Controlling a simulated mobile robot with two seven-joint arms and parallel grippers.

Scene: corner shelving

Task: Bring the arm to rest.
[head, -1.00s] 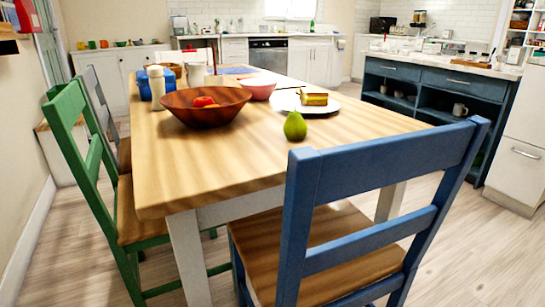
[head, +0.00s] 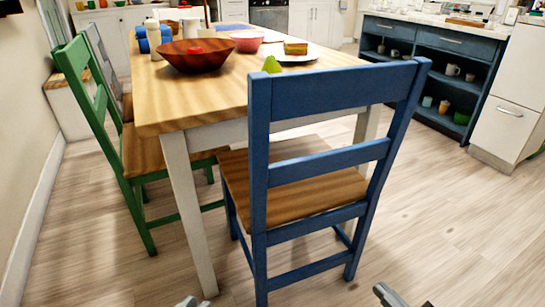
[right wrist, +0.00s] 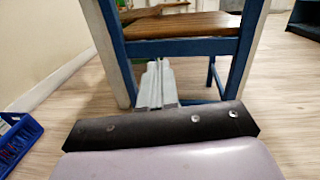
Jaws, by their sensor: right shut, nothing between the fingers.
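My right gripper (right wrist: 157,85) shows in the right wrist view with its two pale fingers together and nothing between them. It points toward the blue chair (right wrist: 190,47), whose rail and wooden seat are ahead. In the head view a grey part of my right gripper (head: 390,295) shows at the bottom edge, right of the blue chair (head: 335,87). A small grey tip of my left gripper (head: 187,301) shows at the bottom edge, left of that chair; most of it is cut off, so its jaws cannot be judged.
The wooden table (head: 190,103) stands behind the blue chair, bearing a brown bowl (head: 196,57), a green pear (head: 272,64) and a plate. A green chair (head: 90,110) is at left. A blue basket (right wrist: 18,140) lies left in the right wrist view. Floor at right is clear.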

